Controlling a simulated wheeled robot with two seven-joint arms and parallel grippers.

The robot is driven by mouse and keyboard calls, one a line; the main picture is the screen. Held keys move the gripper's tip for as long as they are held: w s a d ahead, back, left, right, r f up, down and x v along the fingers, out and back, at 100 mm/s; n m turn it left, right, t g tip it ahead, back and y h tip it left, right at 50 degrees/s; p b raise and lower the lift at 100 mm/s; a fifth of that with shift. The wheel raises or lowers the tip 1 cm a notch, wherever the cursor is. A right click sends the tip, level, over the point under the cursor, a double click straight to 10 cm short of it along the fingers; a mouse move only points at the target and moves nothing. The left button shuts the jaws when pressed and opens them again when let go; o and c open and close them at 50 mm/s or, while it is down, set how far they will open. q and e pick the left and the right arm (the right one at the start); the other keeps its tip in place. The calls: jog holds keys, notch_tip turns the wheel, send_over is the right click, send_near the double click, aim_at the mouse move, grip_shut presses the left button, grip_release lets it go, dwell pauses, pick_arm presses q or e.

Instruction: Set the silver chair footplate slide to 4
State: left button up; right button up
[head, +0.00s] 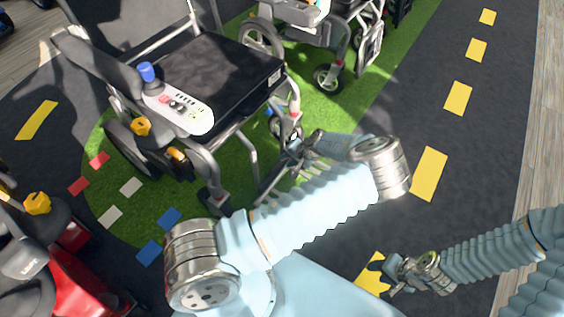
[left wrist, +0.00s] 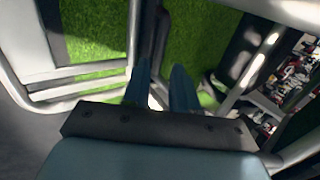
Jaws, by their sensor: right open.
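The silver-framed chair (head: 235,135) with a black seat stands on the green patch in the head view. My left gripper (head: 293,147) is low at its front, by the front leg and the dark footplate bar (head: 272,183). In the left wrist view, the two blue fingers (left wrist: 161,82) stand slightly apart among silver tubes, with a dark upright bar (left wrist: 160,45) between or just beyond them. I cannot tell whether they grip it. The slide's scale and numbers are not readable. My right gripper (head: 382,278) is open and empty over the dark floor at lower right.
A control panel with a blue knob (head: 147,72) is on the chair's armrest. Another wheeled chair (head: 325,70) stands behind. A red scooter (head: 75,285) is at lower left. The dark lane with yellow marks (head: 429,172) at right is mostly clear.

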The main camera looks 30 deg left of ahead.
aim_at(279, 164)
pick_arm(q)
jog(key=x, duration=0.5)
jog(key=shift+a+f, duration=0.1)
jog(key=shift+f, duration=0.1)
grip_shut()
jog(key=shift+r, duration=0.1)
